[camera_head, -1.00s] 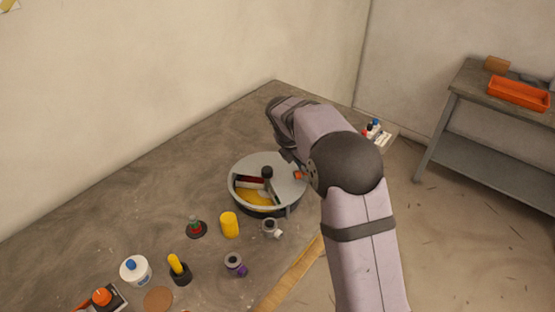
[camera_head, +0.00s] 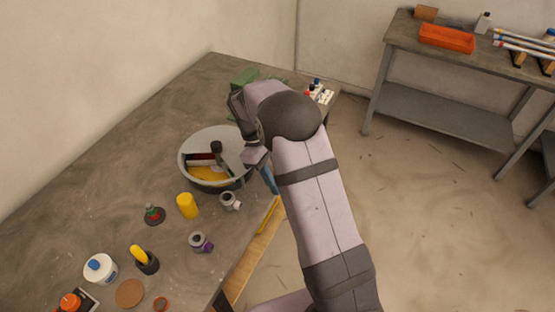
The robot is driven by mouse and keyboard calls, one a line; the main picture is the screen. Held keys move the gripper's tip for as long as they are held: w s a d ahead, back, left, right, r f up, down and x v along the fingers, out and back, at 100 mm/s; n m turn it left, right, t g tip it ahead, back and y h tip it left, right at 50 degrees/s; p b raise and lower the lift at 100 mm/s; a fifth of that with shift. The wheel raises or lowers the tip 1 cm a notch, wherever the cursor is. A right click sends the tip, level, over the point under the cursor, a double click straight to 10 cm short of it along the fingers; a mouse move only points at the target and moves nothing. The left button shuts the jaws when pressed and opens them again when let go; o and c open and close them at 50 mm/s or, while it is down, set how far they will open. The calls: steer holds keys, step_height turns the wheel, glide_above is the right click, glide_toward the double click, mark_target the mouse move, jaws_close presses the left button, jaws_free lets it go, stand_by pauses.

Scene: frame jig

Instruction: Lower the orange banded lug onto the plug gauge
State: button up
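My gripper (camera_head: 256,157) is at the right rim of a round grey drum-like fixture (camera_head: 188,166), pointing down. Its fingertips are small and partly hidden by my wrist, so I cannot tell whether it is open or shut. I cannot make out an orange banded lug; no orange shows at my gripper. Two small grey ring-topped parts stand on the table, one with a white side piece (camera_head: 230,201) and one with a purple band (camera_head: 201,243). I cannot tell which thing is the plug gauge; a dark upright knob (camera_head: 216,148) stands at the fixture.
A yellow cylinder (camera_head: 187,205), a red-green piece on a black base (camera_head: 153,214), a yellow-handled piece in a black holder (camera_head: 145,258) and a white tub (camera_head: 100,269) stand on the table's front left. A green object (camera_head: 245,77) lies behind my arm. A bench (camera_head: 410,48) stands right.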

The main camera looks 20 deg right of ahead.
steer(key=s+a+m+g+y, duration=0.1)
steer(key=s+a+m+y, duration=0.2)
steer(key=s+m, duration=0.35)
steer(key=s+a+r+n+h+p, duration=0.1)
steer(key=a+r+p, duration=0.3)
steer(key=a+p, duration=0.4)
steer(key=a+r+n+p, duration=0.1)
steer(key=a+r+p, duration=0.4)
steer(key=a, duration=0.5)
steer(key=w+a+m+t+y, duration=0.2)
steer(key=w+a+m, duration=0.3)
steer(key=m, duration=0.5)
steer(key=w+a+r+m+t+y+p, duration=0.1)
steer(key=w+a+m+y, duration=0.2)
steer(key=a+m, duration=0.7)
steer(key=shift+w+m+t+y, duration=0.3)
steer(key=shift+w+m+t, duration=0.1)
steer(key=shift+w, duration=0.85)
steer(key=shift+f+b, duration=1.35)
steer(key=shift+f, duration=1.05)
